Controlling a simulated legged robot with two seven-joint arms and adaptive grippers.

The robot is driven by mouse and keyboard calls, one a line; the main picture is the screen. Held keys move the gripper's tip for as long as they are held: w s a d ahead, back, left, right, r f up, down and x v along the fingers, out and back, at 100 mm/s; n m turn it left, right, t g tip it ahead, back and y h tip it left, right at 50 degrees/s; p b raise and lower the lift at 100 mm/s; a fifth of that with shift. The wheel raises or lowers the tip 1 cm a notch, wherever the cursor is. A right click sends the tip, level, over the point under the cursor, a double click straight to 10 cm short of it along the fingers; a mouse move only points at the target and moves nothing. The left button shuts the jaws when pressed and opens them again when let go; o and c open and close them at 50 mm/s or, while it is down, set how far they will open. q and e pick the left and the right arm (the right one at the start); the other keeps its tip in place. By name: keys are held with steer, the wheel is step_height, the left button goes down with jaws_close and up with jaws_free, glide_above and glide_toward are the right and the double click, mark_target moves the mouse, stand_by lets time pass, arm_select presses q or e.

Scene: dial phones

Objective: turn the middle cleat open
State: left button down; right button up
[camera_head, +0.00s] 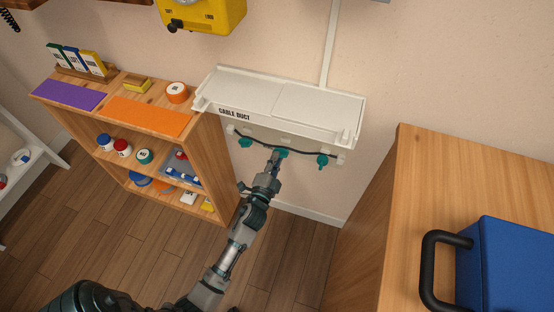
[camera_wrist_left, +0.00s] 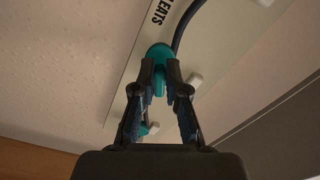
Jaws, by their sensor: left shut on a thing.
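The middle cleat (camera_head: 281,152) is teal and sits under the white cable duct (camera_head: 290,98) on the wall, between a left teal cleat (camera_head: 245,142) and a right teal cleat (camera_head: 322,160). A dark cable (camera_head: 302,153) runs along the row of cleats. My left gripper (camera_head: 276,157) reaches up from below and is shut on the middle cleat. In the left wrist view the gripper fingers (camera_wrist_left: 167,88) close on the teal cleat (camera_wrist_left: 160,57), with the dark cable (camera_wrist_left: 185,25) passing beside it. My right gripper is not in view.
A wooden shelf (camera_head: 215,140) with tape rolls, jars and boxes stands left of the duct. A wooden cabinet (camera_head: 450,170) with a blue box (camera_head: 510,265) and its black handle (camera_head: 432,270) is at the right. A yellow device (camera_head: 205,12) hangs above. Floor shows below the duct.

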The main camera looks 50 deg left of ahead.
arm_select(q)
steer(key=shift+s+f+n, duration=0.1)
steer(key=shift+f+n, duration=0.2)
steer(key=shift+f, duration=0.3)
steer(key=c, duration=1.2)
jaws_free()
steer(key=shift+r, duration=0.3)
steer(key=v, duration=1.2)
